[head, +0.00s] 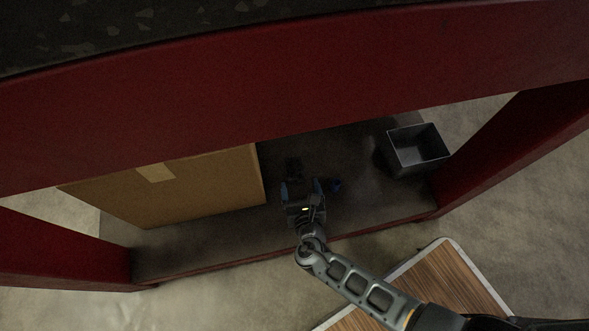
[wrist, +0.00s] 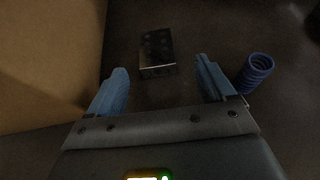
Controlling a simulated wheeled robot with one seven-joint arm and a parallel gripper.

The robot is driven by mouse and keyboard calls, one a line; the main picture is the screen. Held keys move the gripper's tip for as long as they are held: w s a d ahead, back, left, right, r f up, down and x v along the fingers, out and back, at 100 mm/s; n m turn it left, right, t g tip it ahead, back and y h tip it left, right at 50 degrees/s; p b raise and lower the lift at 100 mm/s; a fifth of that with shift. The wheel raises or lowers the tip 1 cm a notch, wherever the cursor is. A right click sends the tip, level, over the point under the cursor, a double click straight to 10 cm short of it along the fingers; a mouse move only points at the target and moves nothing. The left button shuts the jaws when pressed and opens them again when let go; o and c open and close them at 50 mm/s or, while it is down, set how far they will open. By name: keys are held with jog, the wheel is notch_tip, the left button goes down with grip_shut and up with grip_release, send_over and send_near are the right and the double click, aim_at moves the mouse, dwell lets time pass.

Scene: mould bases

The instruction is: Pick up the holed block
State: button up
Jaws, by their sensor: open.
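The holed block (wrist: 157,55) is dark and box-shaped, with small holes in its top and front faces. It lies on the dark shelf, ahead of my gripper (wrist: 162,84) in the wrist view. The two blue fingers are apart with nothing between them. The block lies just beyond the fingertips, roughly midway between their lines. In the head view the block (head: 293,166) is a small dark shape just beyond my gripper (head: 301,186), hard to make out in the shade.
A large cardboard box (head: 190,187) stands close on the left. A blue ribbed coil (wrist: 255,72) lies right of the right finger. A grey open bin (head: 417,150) stands further right on the shelf (head: 200,240). A red beam (head: 300,90) runs above.

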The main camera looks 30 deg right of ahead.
aim_at(295, 172)
jog(key=b+x, duration=0.1)
jog(key=x, duration=0.1)
jog(key=b+x, duration=0.1)
jog(key=x, duration=0.3)
jog(key=shift+w+a+f+b, duration=0.15)
jog(key=shift+w+a+b, duration=0.05)
jog(key=shift+b, duration=0.2)
jog(key=shift+c, duration=0.5)
jog(key=c, duration=1.3)
jog(key=shift+c, duration=0.4)
